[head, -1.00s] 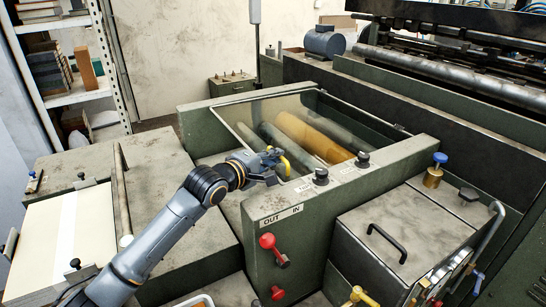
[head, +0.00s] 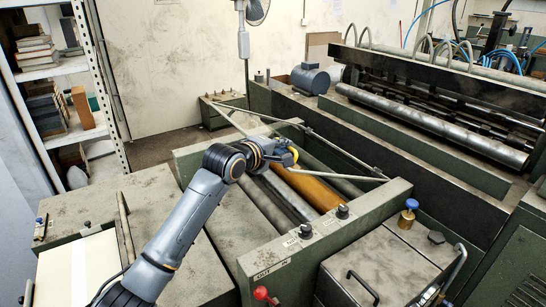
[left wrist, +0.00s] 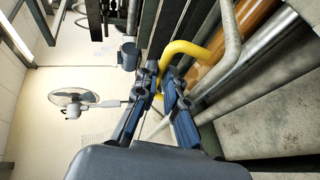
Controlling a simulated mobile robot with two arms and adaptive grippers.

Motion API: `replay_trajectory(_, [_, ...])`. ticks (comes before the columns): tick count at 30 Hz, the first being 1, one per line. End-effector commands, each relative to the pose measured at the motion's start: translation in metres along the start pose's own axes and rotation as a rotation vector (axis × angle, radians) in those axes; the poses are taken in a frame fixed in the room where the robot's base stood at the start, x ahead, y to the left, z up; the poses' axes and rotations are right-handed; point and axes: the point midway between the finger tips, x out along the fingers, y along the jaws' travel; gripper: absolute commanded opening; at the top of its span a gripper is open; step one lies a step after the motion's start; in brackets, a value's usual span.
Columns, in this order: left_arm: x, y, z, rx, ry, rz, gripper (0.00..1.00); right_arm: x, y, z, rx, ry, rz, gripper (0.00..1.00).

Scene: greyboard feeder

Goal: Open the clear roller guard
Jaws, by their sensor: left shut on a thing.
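The clear roller guard (head: 345,177) shows in the head view as a thin metal frame tilted up above the roller bay; its clear pane is hard to make out. Its yellow handle (left wrist: 188,52) curves between the fingers in the left wrist view. My left gripper (head: 286,157) is shut on this handle, above the rollers. In the left wrist view the blue-grey fingers (left wrist: 165,90) close around the handle. An orange-brown roller (head: 314,190) lies between grey rollers under the guard. My right gripper is not in view.
The green bay wall (head: 375,205) carries black knobs (head: 342,211) and a red-knobbed lever (head: 261,293). A blue-capped brass piece (head: 408,212) stands to the right. A motor (head: 310,78) and a long steel roller (head: 430,125) lie behind. A fan (left wrist: 68,102) shows in the left wrist view.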

Motion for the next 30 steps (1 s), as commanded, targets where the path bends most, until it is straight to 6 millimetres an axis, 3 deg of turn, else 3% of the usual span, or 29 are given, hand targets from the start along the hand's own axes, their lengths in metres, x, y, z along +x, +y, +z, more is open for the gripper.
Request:
replay_trajectory(1, [0.0, 0.023, 0.001, -0.002, -0.001, 0.006, 0.0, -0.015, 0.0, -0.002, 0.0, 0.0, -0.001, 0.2])
replay_trajectory(3, [0.004, 0.039, 0.002, -0.003, -0.001, 0.006, 0.0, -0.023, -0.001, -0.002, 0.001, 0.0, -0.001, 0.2])
replay_trajectory(12, [0.018, 0.085, 0.007, -0.001, 0.001, 0.005, 0.0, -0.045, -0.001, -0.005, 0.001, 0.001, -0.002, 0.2])
replay_trajectory(18, [0.023, 0.096, 0.009, 0.0, 0.001, 0.005, 0.0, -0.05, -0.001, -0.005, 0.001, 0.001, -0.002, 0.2])
replay_trajectory(30, [0.024, 0.097, 0.009, 0.0, 0.001, 0.005, 0.0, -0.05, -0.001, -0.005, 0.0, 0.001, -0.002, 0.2])
